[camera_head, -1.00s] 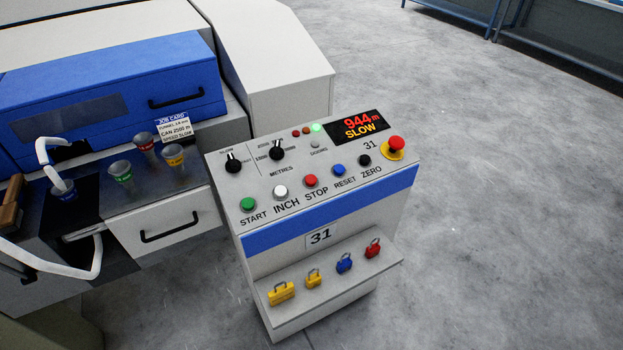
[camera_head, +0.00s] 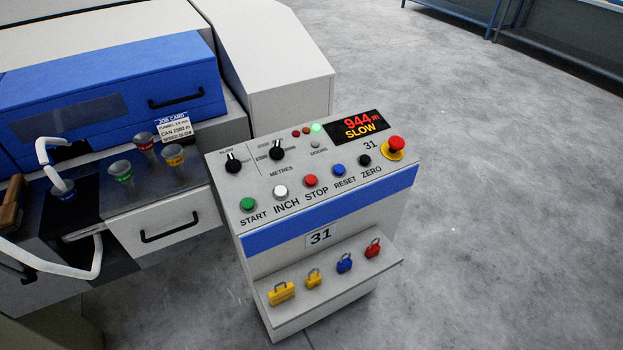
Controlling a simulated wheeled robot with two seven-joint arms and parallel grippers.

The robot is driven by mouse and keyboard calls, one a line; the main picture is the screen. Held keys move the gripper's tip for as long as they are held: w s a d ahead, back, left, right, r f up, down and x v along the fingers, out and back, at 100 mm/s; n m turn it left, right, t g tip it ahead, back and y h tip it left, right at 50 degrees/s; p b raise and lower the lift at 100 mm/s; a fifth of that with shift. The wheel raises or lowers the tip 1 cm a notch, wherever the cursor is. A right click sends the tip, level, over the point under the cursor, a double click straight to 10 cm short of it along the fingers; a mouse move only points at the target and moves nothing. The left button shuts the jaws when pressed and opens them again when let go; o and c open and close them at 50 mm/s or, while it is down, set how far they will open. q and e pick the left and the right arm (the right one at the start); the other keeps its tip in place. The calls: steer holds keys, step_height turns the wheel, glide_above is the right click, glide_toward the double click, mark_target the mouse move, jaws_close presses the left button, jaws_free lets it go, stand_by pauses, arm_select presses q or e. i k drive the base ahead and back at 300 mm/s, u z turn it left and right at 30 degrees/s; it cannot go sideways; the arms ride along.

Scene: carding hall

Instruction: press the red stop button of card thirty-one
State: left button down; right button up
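The control console (camera_head: 330,236) of card 31 stands in the middle of the head view, with "31" on its front and on its sloped top. The red STOP button (camera_head: 311,181) sits in the button row, above the STOP label. To its left are the white INCH button (camera_head: 280,192) and the green START button (camera_head: 248,204). To its right are the blue RESET button (camera_head: 338,170) and the black ZERO button (camera_head: 364,160). A red mushroom button (camera_head: 396,143) on a yellow base is at the right corner. The display (camera_head: 360,125) reads 944 m, SLOW. Neither gripper is in view.
A shelf (camera_head: 330,288) on the console front holds several padlocks and a yellow hasp-like piece. The machine with a blue cover (camera_head: 110,85), a drawer (camera_head: 165,222), coloured funnels and a white bent tube (camera_head: 60,260) stands left. Grey floor (camera_head: 500,200) is clear on the right.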

mark_target(310, 180)
steer(key=z, duration=1.9)
steer(key=i, duration=2.1)
steer(key=u, duration=3.55)
steer(key=i, duration=0.5)
steer(key=u, duration=0.05)
